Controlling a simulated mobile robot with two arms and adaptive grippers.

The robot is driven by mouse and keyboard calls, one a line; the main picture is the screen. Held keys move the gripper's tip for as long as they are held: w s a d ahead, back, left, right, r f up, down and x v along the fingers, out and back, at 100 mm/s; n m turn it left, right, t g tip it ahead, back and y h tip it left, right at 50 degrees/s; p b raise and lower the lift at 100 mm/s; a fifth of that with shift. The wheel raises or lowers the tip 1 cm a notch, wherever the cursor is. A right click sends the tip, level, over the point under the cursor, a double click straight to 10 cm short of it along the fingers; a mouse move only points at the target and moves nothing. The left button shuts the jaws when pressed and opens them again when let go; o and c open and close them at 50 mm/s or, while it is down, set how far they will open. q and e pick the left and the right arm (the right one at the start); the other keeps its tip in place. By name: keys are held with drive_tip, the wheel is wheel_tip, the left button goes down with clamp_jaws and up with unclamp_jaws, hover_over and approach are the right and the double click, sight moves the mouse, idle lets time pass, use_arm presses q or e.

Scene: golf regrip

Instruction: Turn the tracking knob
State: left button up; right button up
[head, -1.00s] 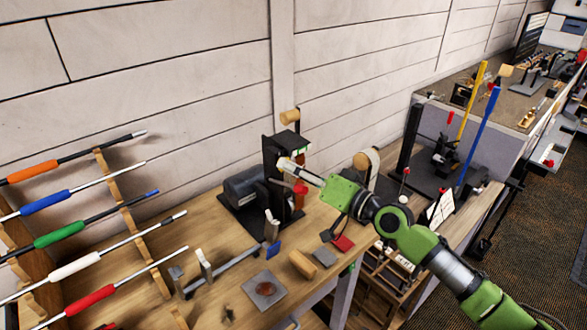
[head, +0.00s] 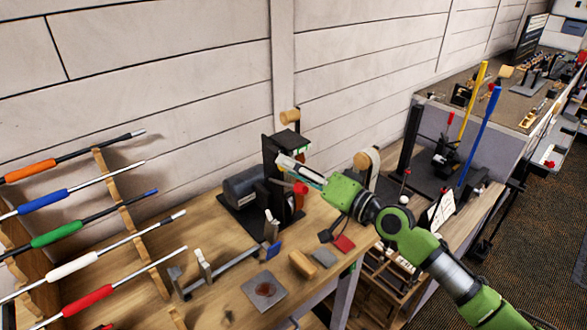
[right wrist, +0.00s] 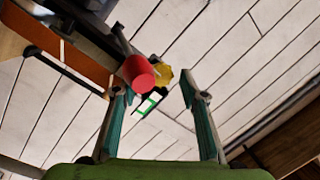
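A dark belt sander (head: 270,148) with an orange belt stands on the wooden bench against the wall. A red knob (head: 301,187) sticks out from its front; the red knob (right wrist: 139,73) also shows in the right wrist view, with a smaller yellow knob (right wrist: 162,77) just behind it. I cannot tell for sure which is the tracking knob. My right gripper (head: 285,162) is at the sander, close to the red knob. In the right wrist view the right gripper (right wrist: 153,86) is open, its fingers apart and nothing clamped. My left gripper is not in view.
Several golf clubs lie on a wooden rack (head: 130,222) at the left. A clamp bar (head: 222,270), a grey plate (head: 264,291) and a wooden block (head: 302,264) lie on the bench in front. A black stand (head: 408,150) is at the right.

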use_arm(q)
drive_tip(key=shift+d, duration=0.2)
use_arm(e)
drive_tip(key=v, duration=1.2)
drive_tip(key=shift+f, duration=0.1)
